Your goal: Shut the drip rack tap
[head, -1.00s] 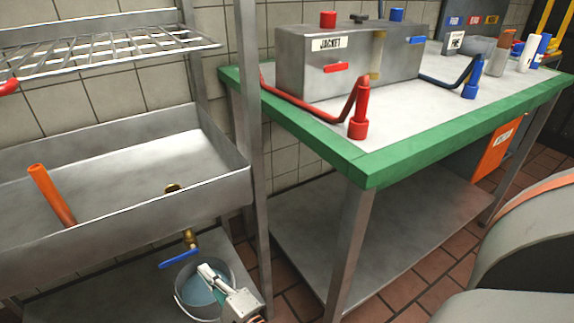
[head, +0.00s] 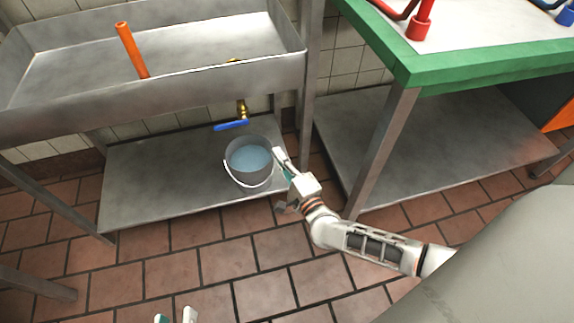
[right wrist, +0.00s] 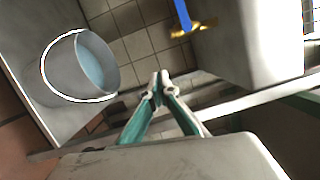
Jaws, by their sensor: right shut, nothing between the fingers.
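The drip rack tap (head: 242,109) is brass with a blue lever (head: 231,126) pointing left, under the metal sink. In the right wrist view, the blue lever (right wrist: 183,13) and brass body (right wrist: 194,29) show at the top. A grey bucket (head: 235,173) of bluish water stands below the tap; no stream is visible. My right gripper (head: 279,156) is shut and empty, at the bucket's right, below and right of the tap, touching neither. Its fingertips (right wrist: 161,82) show in the right wrist view. My left gripper (head: 175,315) shows only two separated fingertips at the bottom edge.
The bucket stands on a low metal shelf (head: 135,185) under the sink (head: 165,85), which holds an orange pipe (head: 132,50). A green-edged table (head: 480,67) and its leg (head: 382,150) stand to the right. The tiled floor in front is clear.

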